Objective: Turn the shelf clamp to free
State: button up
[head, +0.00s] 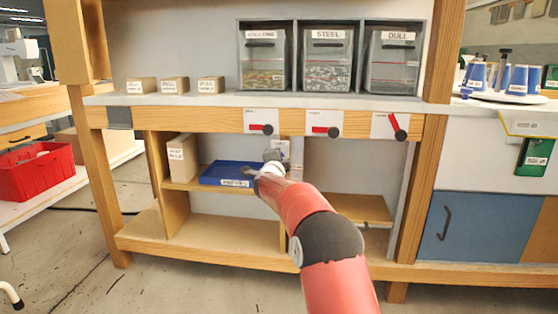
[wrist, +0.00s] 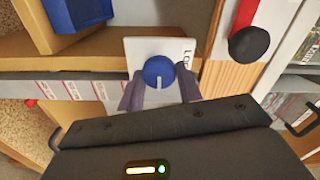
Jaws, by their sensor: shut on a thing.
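The shelf clamp is a round blue knob (wrist: 158,72) on a white plate (wrist: 135,48) in the wrist view. A white line on the knob points down in the picture, towards my gripper. Letters starting "LO" show on the plate's right side; the rest is hidden. My gripper (wrist: 160,92) is shut on the knob, one dark finger on each side. In the head view the white plate (head: 281,147) shows behind my gripper (head: 270,166), below the bench top; my wrist hides the knob there.
A blue tray (head: 222,167) sits on the shelf just left of my gripper. Red levers with black knobs (head: 333,132) hang on white plates along the bench edge above. Labelled bins (head: 327,75) stand on top. A wooden shelf board (head: 350,207) lies right of my arm.

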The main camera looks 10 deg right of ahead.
jog(key=shift+f, duration=0.1)
jog(key=o, duration=1)
jog(key=shift+s, duration=0.1)
jog(key=b+v, duration=0.1)
jog(key=v, duration=0.6)
jog(key=shift+s, duration=0.3)
jog(key=shift+a, duration=0.1)
